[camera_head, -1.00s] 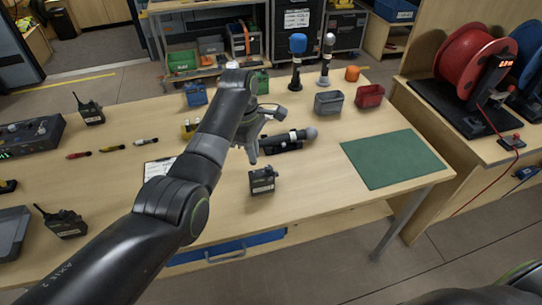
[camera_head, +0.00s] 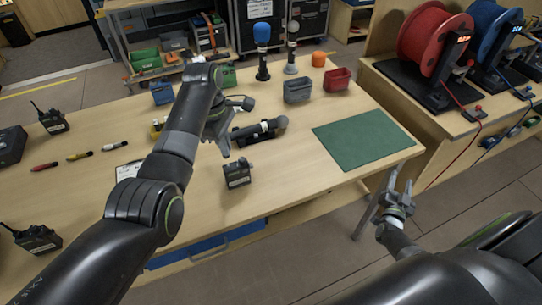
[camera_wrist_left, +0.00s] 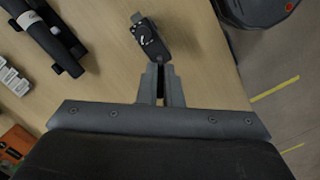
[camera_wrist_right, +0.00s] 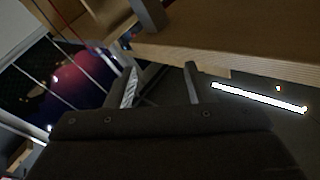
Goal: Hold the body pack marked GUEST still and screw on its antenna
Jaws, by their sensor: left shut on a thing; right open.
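A small black body pack (camera_head: 237,173) stands alone near the table's front edge; its marking is too small to read. It also shows in the left wrist view (camera_wrist_left: 150,40), just beyond the fingertips. No long antenna shows on it. My left gripper (camera_head: 223,148) is above and behind the pack, pointing down. In the left wrist view its fingers (camera_wrist_left: 161,85) are nearly together on a thin dark piece, which looks like the antenna, mostly hidden. My right gripper (camera_head: 402,183) is open and empty, off the table's right end; its parted fingers show in the right wrist view (camera_wrist_right: 161,84).
Two body packs with antennas (camera_head: 52,122) (camera_head: 36,240) stand at the left. A microphone (camera_head: 262,128) lies behind the left gripper. A green mat (camera_head: 365,138) covers the right end. Bins (camera_head: 298,91) and stand microphones (camera_head: 262,50) are at the back. Cable reels (camera_head: 436,45) stand right.

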